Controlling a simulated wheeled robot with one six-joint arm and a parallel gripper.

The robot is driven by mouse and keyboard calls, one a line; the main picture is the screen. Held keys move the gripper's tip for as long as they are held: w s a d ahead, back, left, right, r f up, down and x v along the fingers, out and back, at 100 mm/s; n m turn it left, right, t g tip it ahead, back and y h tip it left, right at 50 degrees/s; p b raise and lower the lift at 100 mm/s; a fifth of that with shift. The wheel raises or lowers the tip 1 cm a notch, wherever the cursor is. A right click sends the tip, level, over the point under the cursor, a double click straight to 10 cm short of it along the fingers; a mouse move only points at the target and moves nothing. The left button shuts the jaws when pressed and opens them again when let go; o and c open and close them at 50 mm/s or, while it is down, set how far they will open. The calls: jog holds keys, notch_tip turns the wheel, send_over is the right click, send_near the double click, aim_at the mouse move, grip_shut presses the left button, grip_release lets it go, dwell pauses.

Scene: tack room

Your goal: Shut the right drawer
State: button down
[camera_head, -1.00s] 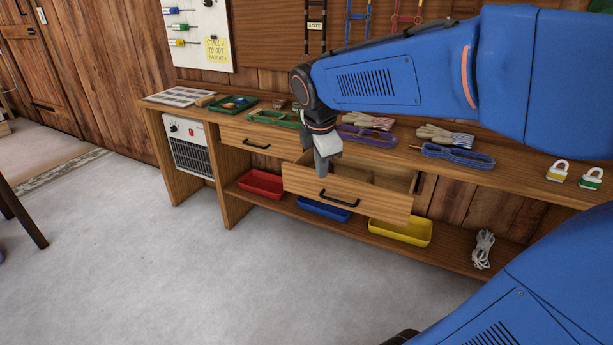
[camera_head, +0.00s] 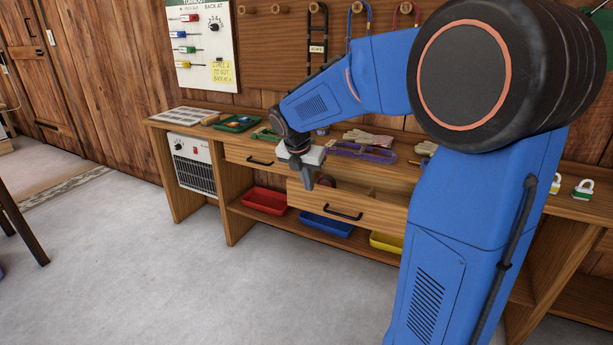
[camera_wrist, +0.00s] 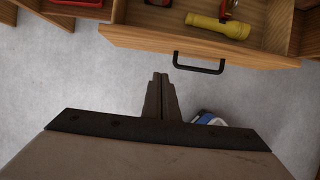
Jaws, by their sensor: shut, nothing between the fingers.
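The right drawer (camera_head: 365,205) is wooden with a black bar handle (camera_head: 342,212) and stands pulled out from the bench. In the wrist view the drawer front (camera_wrist: 150,42) and its handle (camera_wrist: 199,66) lie at the top, with a yellow flashlight (camera_wrist: 220,27) inside the drawer. My gripper (camera_head: 306,188) is shut and empty. It points down near the left end of the drawer front. In the wrist view its fingers (camera_wrist: 161,82) are in front of the drawer front, left of the handle, with floor behind them. My arm hides the drawer's right end in the head view.
The left drawer (camera_head: 240,155) is shut. Red (camera_head: 265,200), blue (camera_head: 326,225) and yellow (camera_head: 386,242) trays sit on the shelf below. Halters, gloves (camera_head: 368,137) and padlocks (camera_head: 582,190) lie on the benchtop. The floor (camera_head: 250,290) in front is open.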

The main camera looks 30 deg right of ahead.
aim_at(316, 185)
jog(key=w+d+f, duration=0.1)
jog(key=d+f, duration=0.1)
jog(key=w+d+f, duration=0.2)
jog(key=shift+w+d+f, duration=0.1)
jog(key=shift+w+d, duration=0.15)
dwell(0.3)
